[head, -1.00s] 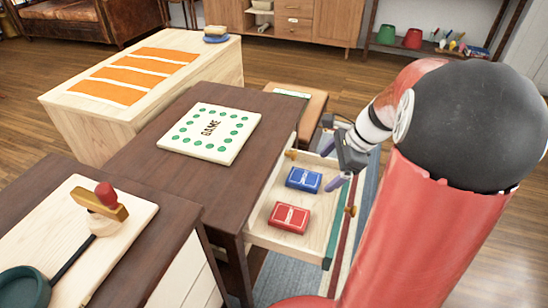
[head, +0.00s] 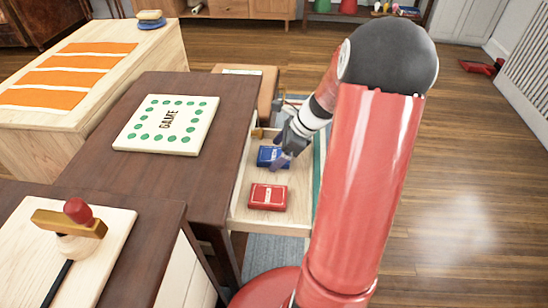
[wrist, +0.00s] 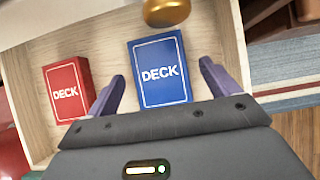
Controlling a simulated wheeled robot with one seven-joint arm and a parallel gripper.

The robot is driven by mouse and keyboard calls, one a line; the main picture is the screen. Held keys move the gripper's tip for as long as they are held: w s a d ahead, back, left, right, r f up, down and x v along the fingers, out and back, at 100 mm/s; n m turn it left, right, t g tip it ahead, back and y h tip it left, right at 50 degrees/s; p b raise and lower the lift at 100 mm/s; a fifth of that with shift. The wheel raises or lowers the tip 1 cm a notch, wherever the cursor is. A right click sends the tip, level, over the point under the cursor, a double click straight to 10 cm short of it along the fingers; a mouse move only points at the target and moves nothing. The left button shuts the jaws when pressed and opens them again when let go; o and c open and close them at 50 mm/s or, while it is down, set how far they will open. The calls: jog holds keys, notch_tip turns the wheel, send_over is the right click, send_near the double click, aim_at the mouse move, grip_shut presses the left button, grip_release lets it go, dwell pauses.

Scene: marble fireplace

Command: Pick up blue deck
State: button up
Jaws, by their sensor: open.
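The blue deck (head: 268,156) lies flat in the open wooden drawer (head: 240,213), and it also shows in the wrist view (wrist: 160,75), marked "DECK". My gripper (head: 278,160) is over the drawer and partly hides the blue deck in the head view. In the wrist view my gripper (wrist: 162,84) is open, with one purple finger on each side of the blue deck's lower part. I cannot tell whether the fingers touch it. The red deck (head: 268,197) lies in the same drawer, nearer the front in the head view and left of the blue deck in the wrist view (wrist: 68,90).
A dark table (head: 205,180) with a game board (head: 168,125) stands left of the drawer. Open wood floor (head: 450,190) lies to the right.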

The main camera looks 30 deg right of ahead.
jog(key=shift+w+a+f, duration=0.1)
jog(key=shift+a+f, duration=0.05)
jog(key=shift+f, duration=0.1)
jog(key=shift+c, duration=0.5)
jog(key=c, duration=1)
jog(key=shift+r, duration=0.15)
